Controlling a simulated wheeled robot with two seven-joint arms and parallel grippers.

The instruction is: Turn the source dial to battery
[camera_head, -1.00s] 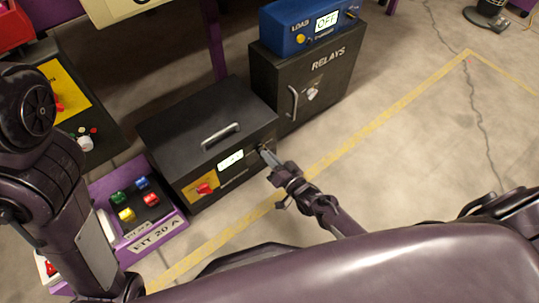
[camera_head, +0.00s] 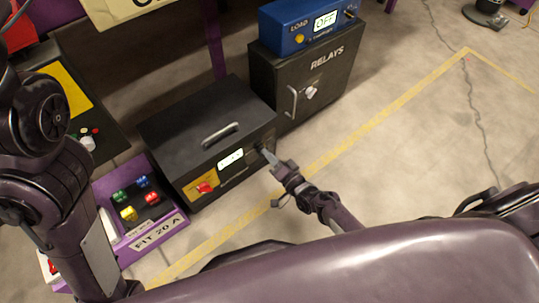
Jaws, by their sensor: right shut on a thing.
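A black box (camera_head: 173,126) with a handle on its lid stands on the floor at the centre. Its front carries a small display (camera_head: 230,159), a red switch (camera_head: 205,187) on a yellow plate and, at the right end, a small dark dial (camera_head: 259,152). My right gripper (camera_head: 268,157) is at this right end, shut on the dial. The fingers cover much of the dial, and its markings are too small to read. My left arm comes in at the left; its gripper is out of view.
A black RELAYS cabinet (camera_head: 318,85) stands right behind the box, with a blue LOAD unit (camera_head: 290,27) reading OFF on top. A purple tray (camera_head: 165,235) labelled FIT 20 A holds coloured blocks at the left. The floor (camera_head: 400,150) to the right is clear, crossed by a yellow line.

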